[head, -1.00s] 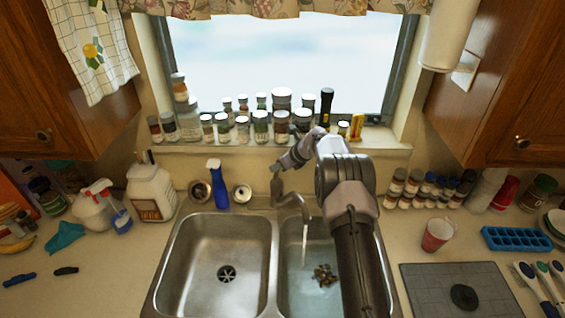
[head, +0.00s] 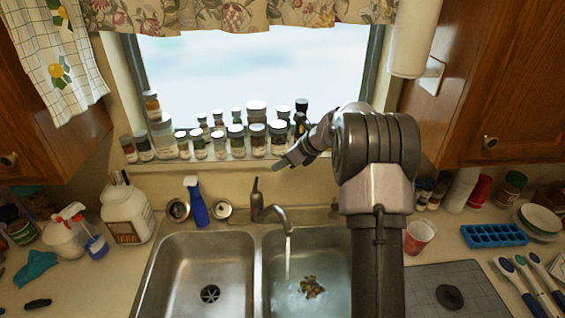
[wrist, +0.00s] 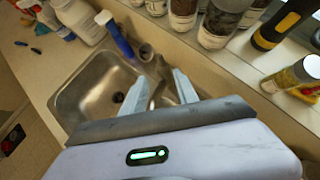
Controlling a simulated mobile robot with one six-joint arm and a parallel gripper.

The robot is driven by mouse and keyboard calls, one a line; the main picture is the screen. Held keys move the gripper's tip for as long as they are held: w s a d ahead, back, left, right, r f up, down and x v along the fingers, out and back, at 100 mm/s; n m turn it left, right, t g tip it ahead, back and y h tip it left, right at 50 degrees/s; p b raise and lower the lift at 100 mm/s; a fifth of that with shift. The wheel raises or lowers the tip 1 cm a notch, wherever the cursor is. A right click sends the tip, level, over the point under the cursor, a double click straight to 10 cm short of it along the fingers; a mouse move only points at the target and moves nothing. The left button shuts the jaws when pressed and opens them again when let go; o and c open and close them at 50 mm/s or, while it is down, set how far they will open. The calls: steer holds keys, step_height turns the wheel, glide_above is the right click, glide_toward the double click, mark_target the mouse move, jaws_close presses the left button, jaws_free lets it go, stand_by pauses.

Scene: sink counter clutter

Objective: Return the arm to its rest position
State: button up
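My arm reaches up over the right basin of the sink in the head view. My gripper (head: 283,163) is in front of the window sill, above and apart from the faucet (head: 272,211). In the wrist view my gripper (wrist: 158,86) shows two pale fingers spread apart with nothing between them, so it is open and empty. The faucet runs, and a stream of water falls into the right basin (head: 271,270). My arm hides part of that basin and some of the counter behind it.
Several jars (head: 257,138) crowd the window sill close to my gripper. A blue spray bottle (head: 197,205) and a white jug (head: 127,213) stand left of the faucet. A red cup (head: 418,238) and a blue ice tray (head: 493,235) are on the right counter. The left basin (head: 205,265) is empty.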

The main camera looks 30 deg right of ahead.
steer(key=s+a+n+g+b, duration=0.1)
steer(key=s+a+n+b, duration=1.2)
steer(key=s+a, duration=0.4)
steer(key=s+a+f+n+b, duration=0.2)
steer(key=s+f+n+b, duration=0.2)
steer(key=s, duration=0.4)
steer(key=s+a+f+n+h+b, duration=0.1)
steer(key=s+a+f+n+b, duration=0.1)
steer(key=s+f+n+b, duration=0.2)
steer(key=s+a+f+n+g+b, duration=0.1)
steer(key=s+a+f+n+b, duration=0.2)
steer(key=s, duration=0.8)
step_height(320, 180, down, 3)
steer(key=shift+s+r+n+h+b, duration=0.1)
steer(key=shift+s+n+h+b, duration=0.25)
steer(key=shift+n+b, duration=0.55)
